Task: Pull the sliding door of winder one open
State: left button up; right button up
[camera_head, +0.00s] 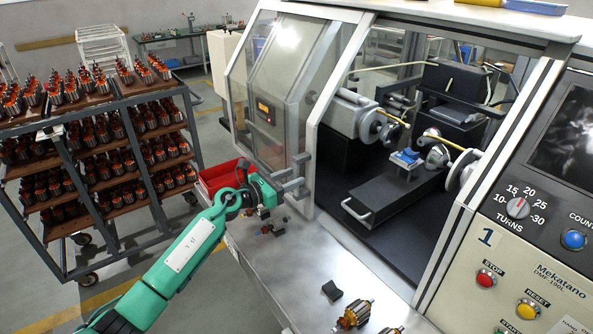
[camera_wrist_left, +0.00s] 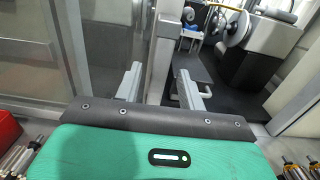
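Winder one is the machine marked "1" (camera_head: 487,237). Its sliding door (camera_head: 285,70) is a clear panel in a pale metal frame and stands at the left of the machine front. To its right the work space shows through a wide gap. My left gripper (camera_head: 300,174) is at the lower right part of the door, by its upright edge. My right gripper is not in view.
A steel table (camera_head: 290,265) lies in front, with a red bin (camera_head: 218,177), a small black block (camera_head: 332,290) and copper-wound armatures (camera_head: 355,314). A rack (camera_head: 70,165) of armatures stands at left. Inside the winder is a black slide with a handle (camera_head: 356,212).

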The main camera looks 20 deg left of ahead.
aim_at(289, 156)
pick_arm(q)
jog(key=shift+x, duration=1.2)
jog(key=shift+c, duration=0.2)
grip_shut()
jog(key=shift+a, duration=0.1)
jog(key=shift+w+a+f, duration=0.15)
jog(key=shift+a, duration=0.05)
jog(key=shift+w+a+b, duration=0.95)
jog(key=shift+a+b, duration=0.25)
jog(key=shift+b, duration=0.4)
jog(key=shift+w+a+b, duration=0.95)
jog(key=shift+a+b, duration=0.25)
jog(key=shift+b, duration=0.45)
jog(key=shift+w+a+b, duration=0.95)
jog(key=shift+a+b, duration=0.3)
jog(key=shift+b, duration=0.35)
